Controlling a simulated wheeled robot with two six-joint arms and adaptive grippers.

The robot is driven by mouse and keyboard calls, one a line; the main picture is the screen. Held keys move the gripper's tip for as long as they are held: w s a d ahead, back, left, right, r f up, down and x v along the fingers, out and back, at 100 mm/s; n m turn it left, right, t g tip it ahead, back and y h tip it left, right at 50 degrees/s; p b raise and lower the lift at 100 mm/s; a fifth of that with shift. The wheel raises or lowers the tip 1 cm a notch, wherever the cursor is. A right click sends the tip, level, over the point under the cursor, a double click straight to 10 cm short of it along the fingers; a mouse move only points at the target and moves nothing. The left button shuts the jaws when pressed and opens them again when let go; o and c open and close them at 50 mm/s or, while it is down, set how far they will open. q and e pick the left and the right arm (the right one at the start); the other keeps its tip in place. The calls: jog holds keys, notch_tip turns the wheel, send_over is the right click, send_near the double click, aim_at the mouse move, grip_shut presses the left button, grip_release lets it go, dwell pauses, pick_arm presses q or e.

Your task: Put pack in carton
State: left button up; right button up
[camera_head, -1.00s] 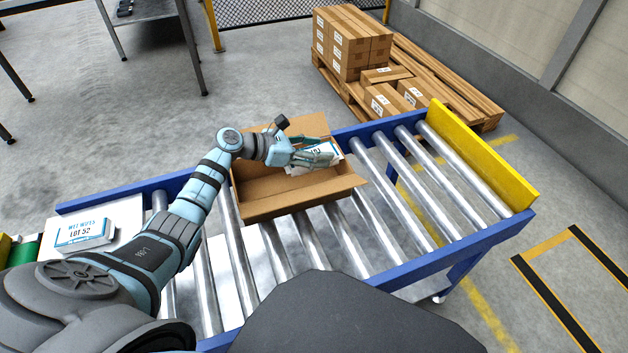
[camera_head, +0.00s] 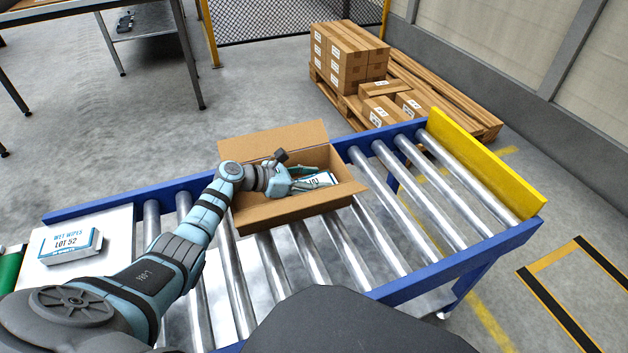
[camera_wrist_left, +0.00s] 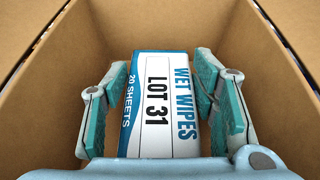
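The pack (camera_wrist_left: 160,105) is a white and blue box marked WET WIPES, LOT 31. The pack (camera_head: 322,180) and the fingers are down between the carton walls. The pack's underside is hidden, so I cannot tell whether it touches the carton floor. My right gripper is not in view.
Another wet wipes pack (camera_head: 70,245), LOT 52, lies on a white surface (camera_head: 112,226) at the left. The conveyor has blue rails (camera_head: 458,262) and a yellow end stop (camera_head: 485,165). Rollers right of the carton are clear. A pallet (camera_head: 440,87) with brown boxes (camera_head: 345,55) stands behind.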

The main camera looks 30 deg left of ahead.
pick_arm(q)
jog(key=o, duration=0.4)
jog(key=shift+r, duration=0.1)
jog(key=p+v, duration=0.3)
jog(key=v, duration=0.4)
jog(key=shift+s+a+r, duration=0.1)
jog(key=shift+s+a, duration=0.05)
jog(key=shift+s, duration=0.05)
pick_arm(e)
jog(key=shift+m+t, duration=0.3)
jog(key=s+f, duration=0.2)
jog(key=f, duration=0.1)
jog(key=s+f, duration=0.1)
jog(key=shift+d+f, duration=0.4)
